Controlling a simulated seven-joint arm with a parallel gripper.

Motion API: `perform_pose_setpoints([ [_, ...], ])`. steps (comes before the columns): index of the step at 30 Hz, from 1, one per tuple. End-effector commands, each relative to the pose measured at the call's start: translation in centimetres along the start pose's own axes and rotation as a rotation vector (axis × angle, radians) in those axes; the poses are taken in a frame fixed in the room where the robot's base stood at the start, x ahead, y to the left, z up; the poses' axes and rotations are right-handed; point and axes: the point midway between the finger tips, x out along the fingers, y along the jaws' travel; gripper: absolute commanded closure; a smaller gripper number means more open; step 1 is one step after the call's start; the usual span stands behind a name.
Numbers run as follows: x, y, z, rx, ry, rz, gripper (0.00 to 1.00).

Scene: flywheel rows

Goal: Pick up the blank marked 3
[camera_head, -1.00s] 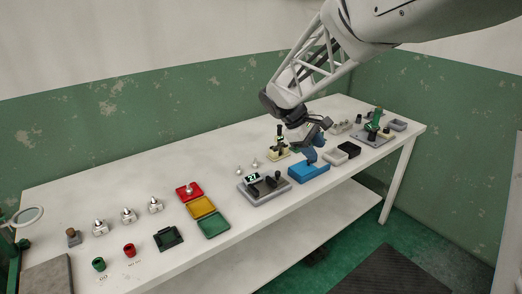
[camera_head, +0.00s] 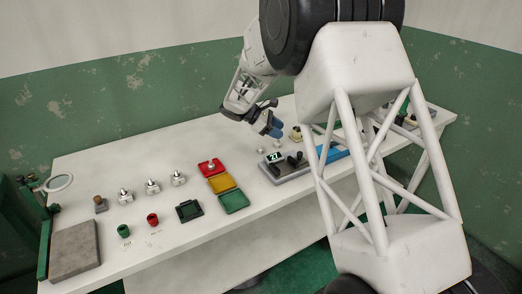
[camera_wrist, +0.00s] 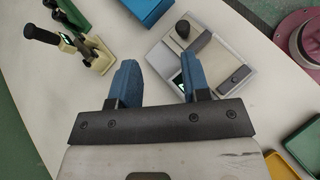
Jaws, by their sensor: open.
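No number 3 can be read on any part, so I cannot tell which is the blank marked 3. Two small silver pieces, one of them at the front (camera_head: 260,151), stand on the table left of the grey device. Another silver piece (camera_head: 212,165) sits in the red tray. Three more silver-topped pieces on white blocks, such as the middle one (camera_head: 152,187), stand in a row at the left. My gripper (camera_head: 272,127) has blue fingers and hangs above the table near the grey device. In the wrist view my gripper (camera_wrist: 160,80) is open, with only bare table between its fingers.
The grey device (camera_wrist: 205,60) has a lit display and black knobs. A cream clamp stand (camera_wrist: 88,50) and a blue box (camera_wrist: 148,8) are nearby. Yellow (camera_head: 223,183) and green (camera_head: 234,201) trays adjoin the red one. Red (camera_head: 153,219) and green (camera_head: 123,231) cups stand front left.

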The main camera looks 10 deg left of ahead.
Motion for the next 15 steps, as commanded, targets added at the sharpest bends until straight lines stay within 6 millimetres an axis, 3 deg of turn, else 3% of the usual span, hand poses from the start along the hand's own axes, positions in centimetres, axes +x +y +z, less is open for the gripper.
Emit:
perform_pose_setpoints([
  [1,-0.4,0.5,-1.8,-0.026,-0.017,0.014,0.57],
  [9,-2.5,2.9,-9.3,-0.153,-0.113,0.086,0.57],
  [15,-3.6,3.7,-13.5,-0.218,-0.168,0.125,0.57],
])
